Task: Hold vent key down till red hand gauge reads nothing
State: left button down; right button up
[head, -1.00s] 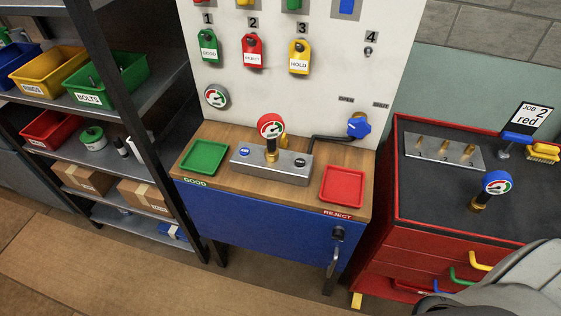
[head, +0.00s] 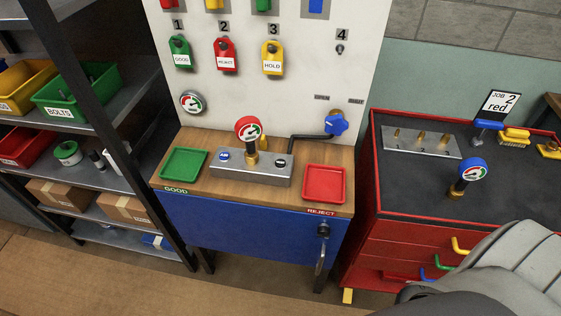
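The red-rimmed gauge (head: 248,128) stands upright on a brass fitting on the grey metal block (head: 250,178), which sits on the wooden bench top. Its dial is too small to read the hand. On the block's top are a blue-and-white marked key (head: 224,156) at the left and a small dark piece (head: 281,162) at the right. I cannot tell from the markings which is the vent key. Neither gripper is in view. A grey arm part of mine fills the lower right corner.
A green tray (head: 164,176) and a red tray (head: 343,198) flank the block. A blue valve knob (head: 336,124) is on the panel behind. A blue-rimmed gauge (head: 473,169) stands on the red cabinet at right. Shelving (head: 101,121) is at left. The floor in front is clear.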

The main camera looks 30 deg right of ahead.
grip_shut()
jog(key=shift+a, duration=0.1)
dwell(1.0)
